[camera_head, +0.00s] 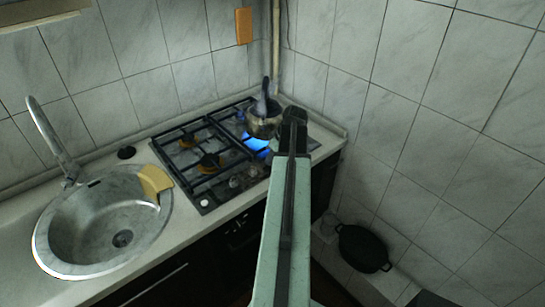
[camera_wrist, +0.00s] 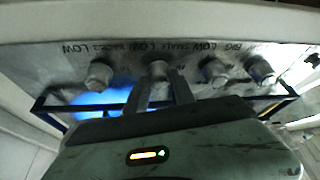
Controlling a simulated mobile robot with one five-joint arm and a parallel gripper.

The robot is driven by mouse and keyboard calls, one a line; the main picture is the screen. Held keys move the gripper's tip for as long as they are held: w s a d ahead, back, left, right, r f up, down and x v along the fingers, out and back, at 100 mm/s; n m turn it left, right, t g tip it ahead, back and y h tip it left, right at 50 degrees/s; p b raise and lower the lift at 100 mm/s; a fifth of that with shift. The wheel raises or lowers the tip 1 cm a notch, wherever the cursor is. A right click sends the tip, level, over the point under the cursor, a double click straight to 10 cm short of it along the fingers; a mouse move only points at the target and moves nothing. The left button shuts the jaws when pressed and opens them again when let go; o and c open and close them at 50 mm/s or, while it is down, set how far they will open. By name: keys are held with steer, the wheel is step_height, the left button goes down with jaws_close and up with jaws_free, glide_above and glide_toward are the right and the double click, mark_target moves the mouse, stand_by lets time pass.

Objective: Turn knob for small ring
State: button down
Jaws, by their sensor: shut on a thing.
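In the wrist view my gripper (camera_wrist: 160,84) is shut on the second knob from the left (camera_wrist: 158,67). The knob stands on the stove's front strip, with upside-down labels above it; words like "small", "big" and "low" are legible, though not all clearly. Other grey knobs stand beside it: one at left (camera_wrist: 98,74) and two at right (camera_wrist: 213,71). A blue flame glow (camera_wrist: 92,98) shows behind the left knob.
A metal pot (camera_head: 262,126) with a handle sticking up stands on the back right burner. A round sink (camera_head: 60,240) with a yellow cloth or sponge (camera_head: 154,180) lies left of the stove. A dark pot (camera_head: 362,247) sits low at right. Tiled walls close off the back and right.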

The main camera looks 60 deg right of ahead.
steer(key=m+h, duration=0.1)
steer(key=m, duration=0.2)
steer(key=m+h, duration=0.1)
steer(key=m, duration=0.2)
steer(key=shift+a+g, duration=0.2)
steer(key=shift+g, duration=0.2)
steer(key=m+g, duration=0.1)
steer(key=m, duration=0.2)
steer(key=m+h, duration=0.1)
steer(key=m, duration=0.1)
steer(key=shift+w+m+g+h, duration=0.15)
steer(key=shift+m+g+h, duration=0.15)
steer(key=shift+m+g, duration=0.1)
steer(key=c, duration=1)
jaws_free()
steer(key=shift+c, duration=0.2)
steer(key=p+v, duration=0.7)
steer(key=v, duration=0.1)
steer(key=shift+f, duration=0.1)
